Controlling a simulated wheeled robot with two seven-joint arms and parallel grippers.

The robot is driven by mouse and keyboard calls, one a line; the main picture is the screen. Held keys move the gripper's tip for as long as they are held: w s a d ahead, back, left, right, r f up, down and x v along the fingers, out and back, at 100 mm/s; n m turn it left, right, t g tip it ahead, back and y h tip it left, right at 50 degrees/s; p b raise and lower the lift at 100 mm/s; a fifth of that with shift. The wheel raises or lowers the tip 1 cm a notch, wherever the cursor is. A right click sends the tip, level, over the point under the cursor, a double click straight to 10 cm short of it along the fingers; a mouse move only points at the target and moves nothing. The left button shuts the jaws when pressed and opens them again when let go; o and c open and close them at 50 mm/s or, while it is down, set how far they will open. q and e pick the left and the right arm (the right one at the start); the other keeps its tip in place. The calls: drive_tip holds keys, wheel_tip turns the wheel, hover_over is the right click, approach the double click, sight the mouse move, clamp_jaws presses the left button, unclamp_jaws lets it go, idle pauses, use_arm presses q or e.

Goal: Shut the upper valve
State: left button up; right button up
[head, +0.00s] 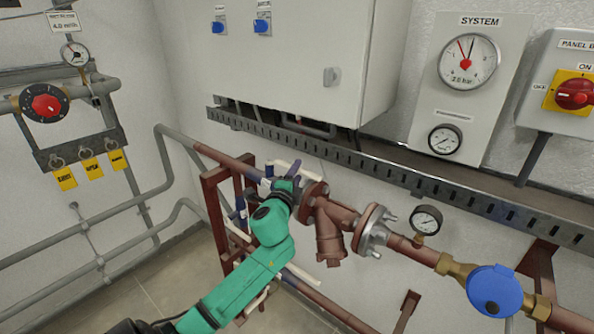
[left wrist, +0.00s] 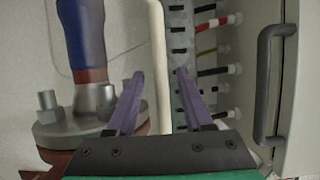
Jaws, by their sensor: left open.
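My left gripper (head: 293,170) is at the upper pipe run, left of the dark red strainer. In the left wrist view its two purple fingers (left wrist: 158,90) stand apart and open. A cream bar (left wrist: 158,65) runs upright between or behind the fingers; I cannot tell whether it touches them. A cream bar end also shows beside the gripper in the head view (head: 283,164). I cannot tell for certain whether it is the upper valve's lever, as my gripper and arm cover much of this spot. My right gripper is not in view.
A grey bolted flange (left wrist: 80,118) is close left of the fingers, with a blue-banded pipe (left wrist: 83,30) above. A cabinet (head: 300,60) and slotted cable tray (head: 350,148) hang above the pipes. The strainer (head: 332,225) and blue-capped meter (head: 494,292) lie right.

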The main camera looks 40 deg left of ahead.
use_arm(q)
drive_tip(key=shift+w, duration=0.2)
drive_tip(key=shift+d+r, duration=0.1)
drive_tip(key=shift+d, duration=0.05)
clamp_jaws()
idle(1.2)
